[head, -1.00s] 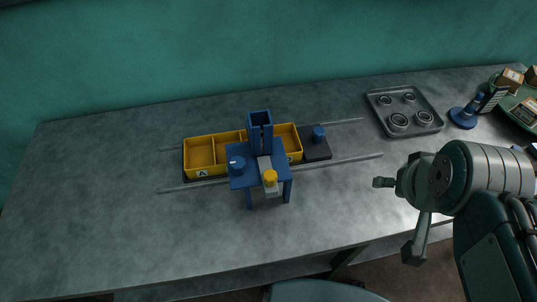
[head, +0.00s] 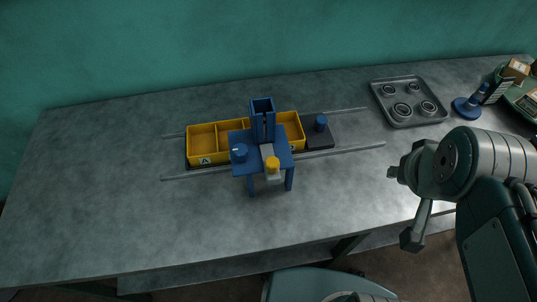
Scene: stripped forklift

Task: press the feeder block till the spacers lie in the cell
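The feeder is a blue table-like stand (head: 243,137) with an upright open-topped blue magazine (head: 263,122). A pale grey slide on its top ends in a yellow-topped block (head: 272,164) at the front edge. A long yellow tray (head: 202,142) with several cells stands on rails behind and under the stand. One cell is marked A at its left; the stand hides part of the middle. I see no spacers in the visible cells; the magazine's inside is too dark to tell. My gripper (head: 402,206) hangs right of the feeder, fingers apart, empty, touching nothing.
A dark block with a blue knob (head: 320,124) adjoins the tray's right end. A grey tray with several metal rings (head: 408,120), a blue peg stand (head: 467,107) and small boxes lie at the back right. The bench left and front of the feeder is clear.

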